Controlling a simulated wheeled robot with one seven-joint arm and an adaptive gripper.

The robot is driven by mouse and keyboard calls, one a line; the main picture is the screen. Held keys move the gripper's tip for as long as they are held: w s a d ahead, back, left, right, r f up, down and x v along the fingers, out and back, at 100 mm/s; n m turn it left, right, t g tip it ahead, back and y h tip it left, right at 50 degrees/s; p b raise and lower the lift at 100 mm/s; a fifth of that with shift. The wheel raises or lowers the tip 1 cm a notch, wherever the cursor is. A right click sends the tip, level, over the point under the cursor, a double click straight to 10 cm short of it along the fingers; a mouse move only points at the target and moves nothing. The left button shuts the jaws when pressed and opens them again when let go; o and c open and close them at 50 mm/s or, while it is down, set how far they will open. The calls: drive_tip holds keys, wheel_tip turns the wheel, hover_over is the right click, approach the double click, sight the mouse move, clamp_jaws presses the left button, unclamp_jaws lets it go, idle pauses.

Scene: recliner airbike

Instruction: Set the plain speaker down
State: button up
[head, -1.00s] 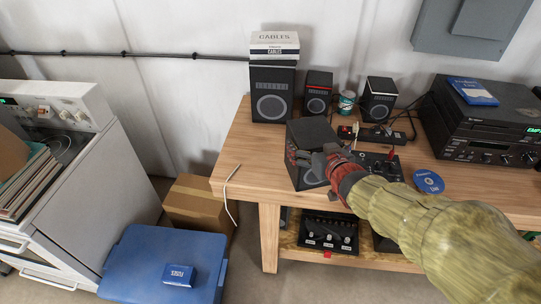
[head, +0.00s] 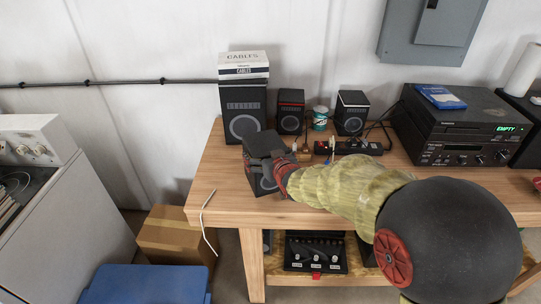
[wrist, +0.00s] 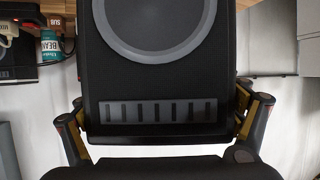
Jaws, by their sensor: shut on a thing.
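The plain speaker (head: 262,180), a dark box with a grey round cone and no coloured stripe, is in my gripper (head: 284,172) over the left front part of the wooden table (head: 213,183). It looks tilted; I cannot tell whether its underside touches the tabletop. In the wrist view the speaker (wrist: 160,75) fills the middle, showing its cone and a row of slots. The gripper's fingers (wrist: 160,125) close on its two sides. My arm covers part of the table to its right.
Behind stand a large speaker (head: 243,113) under a cables box (head: 243,65), a red-striped speaker (head: 291,112), a white-striped speaker (head: 351,113) and a can (head: 320,118). A power strip (head: 357,147) and stereo (head: 462,130) are right.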

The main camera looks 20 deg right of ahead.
drive_tip(key=shift+w+a+f+b, duration=0.1)
drive_tip(key=shift+w+f+b, duration=0.15)
drive_tip(key=shift+f, duration=0.45)
drive_tip(key=shift+w+a+f+b, duration=0.1)
drive_tip(key=shift+w+f+b, duration=0.2)
drive_tip(key=shift+f, duration=0.35)
drive_tip(key=shift+w+f+b, duration=0.2)
drive_tip(key=shift+f+b, duration=0.05)
drive_tip(key=shift+f, duration=0.45)
drive_tip(key=shift+f, duration=0.2)
drive_tip(key=o, duration=1.8)
drive_tip(key=shift+s+f, duration=0.15)
drive_tip(key=shift+o, duration=0.2)
